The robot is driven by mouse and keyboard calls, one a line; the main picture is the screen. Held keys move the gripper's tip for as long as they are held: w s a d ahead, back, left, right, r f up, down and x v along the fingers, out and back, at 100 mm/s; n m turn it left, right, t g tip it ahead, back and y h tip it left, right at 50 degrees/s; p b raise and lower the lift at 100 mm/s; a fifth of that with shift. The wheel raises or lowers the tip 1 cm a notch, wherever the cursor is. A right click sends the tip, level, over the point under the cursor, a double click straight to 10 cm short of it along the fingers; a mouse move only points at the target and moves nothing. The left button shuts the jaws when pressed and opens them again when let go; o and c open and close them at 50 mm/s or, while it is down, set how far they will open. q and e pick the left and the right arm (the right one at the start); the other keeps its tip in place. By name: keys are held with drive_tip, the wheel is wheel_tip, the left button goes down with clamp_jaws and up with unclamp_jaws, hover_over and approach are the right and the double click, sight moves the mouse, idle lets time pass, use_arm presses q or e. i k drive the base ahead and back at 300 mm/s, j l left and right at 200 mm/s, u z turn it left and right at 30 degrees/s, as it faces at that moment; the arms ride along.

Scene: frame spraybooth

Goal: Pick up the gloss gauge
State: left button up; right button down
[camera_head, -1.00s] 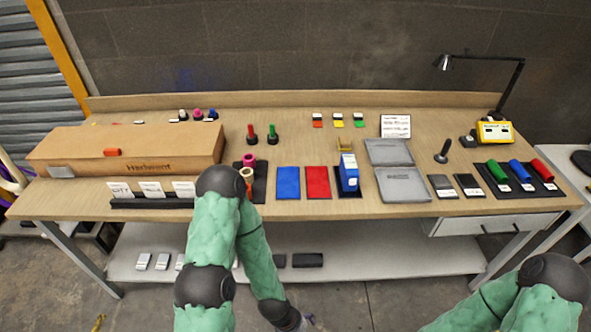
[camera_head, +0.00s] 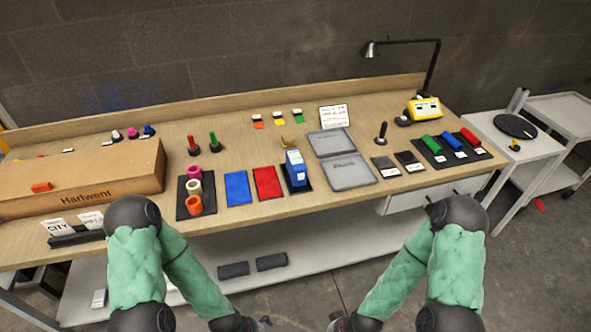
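A blue box-shaped device with a pale front (camera_head: 296,168) stands upright on a small black mat, right of the red panel; it looks like the gloss gauge. A yellow device with a display (camera_head: 424,108) sits at the back right of the bench. My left arm comes down in front of the bench at left, and my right arm at right. Both wrists reach the bottom edge of the picture, below the bench top, and the gripper fingers are cut off there. Neither arm touches the blue device.
The bench (camera_head: 225,134) holds a blue panel (camera_head: 237,187), a red panel (camera_head: 268,182), a grey open case (camera_head: 348,172), colored rolls in a black tray (camera_head: 188,207), and a long cardboard box (camera_head: 120,175) at left. A lamp (camera_head: 436,65) stands at the back right. A white cart (camera_head: 500,140) is at right.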

sight(294, 164)
drive_tip(key=i+l, duration=0.25)
drive_tip(key=l, duration=0.15)
drive_tip(key=i+l+u, duration=0.15)
drive_tip(key=i+l, duration=0.4)
drive_tip(key=l, duration=0.25)
drive_tip(key=u, duration=0.05)
